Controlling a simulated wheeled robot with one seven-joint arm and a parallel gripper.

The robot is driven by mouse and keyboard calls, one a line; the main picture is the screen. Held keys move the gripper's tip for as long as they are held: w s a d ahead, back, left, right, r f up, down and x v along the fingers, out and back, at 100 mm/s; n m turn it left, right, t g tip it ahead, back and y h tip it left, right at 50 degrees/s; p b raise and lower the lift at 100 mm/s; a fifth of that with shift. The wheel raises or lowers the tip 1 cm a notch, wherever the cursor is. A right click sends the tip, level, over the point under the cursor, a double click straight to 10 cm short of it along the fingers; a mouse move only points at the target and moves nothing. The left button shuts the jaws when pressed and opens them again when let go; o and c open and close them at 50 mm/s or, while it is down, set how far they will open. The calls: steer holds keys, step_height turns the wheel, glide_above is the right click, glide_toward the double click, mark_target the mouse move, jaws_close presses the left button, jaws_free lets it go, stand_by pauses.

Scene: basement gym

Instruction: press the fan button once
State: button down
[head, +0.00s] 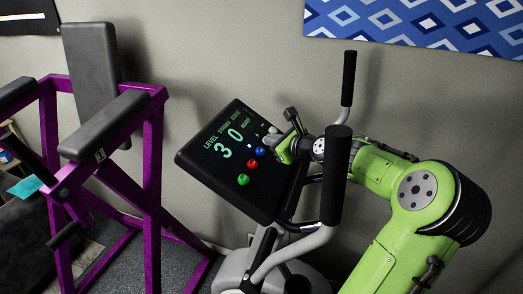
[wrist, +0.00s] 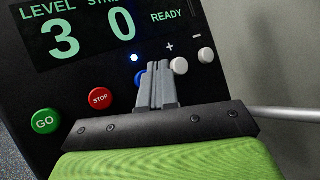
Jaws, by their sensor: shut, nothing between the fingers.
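The console (head: 215,160) of an exercise machine carries a row of round buttons under its display. A blue button (wrist: 139,76) is partly hidden behind my fingers in the wrist view; it also shows in the head view (head: 261,151). I see no readable fan label on it. In the head view my gripper (head: 280,148) is at the console's right side.
A green GO button (wrist: 45,121) and a red STOP button (wrist: 100,98) are left of my fingers. White buttons (wrist: 179,65) marked plus and minus (wrist: 205,55) are right. The display (wrist: 95,30) reads level 3, 0, READY. Upright handlebars (head: 336,175) stand close to my arm.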

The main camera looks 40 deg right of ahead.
steer(key=shift+s+d+r, duration=0.2)
steer(key=shift+s+r, duration=0.25)
steer(key=shift+r, duration=0.3)
steer(key=shift+s+d+r, duration=0.2)
steer(key=shift+s+r, duration=0.2)
steer(key=shift+r, duration=0.35)
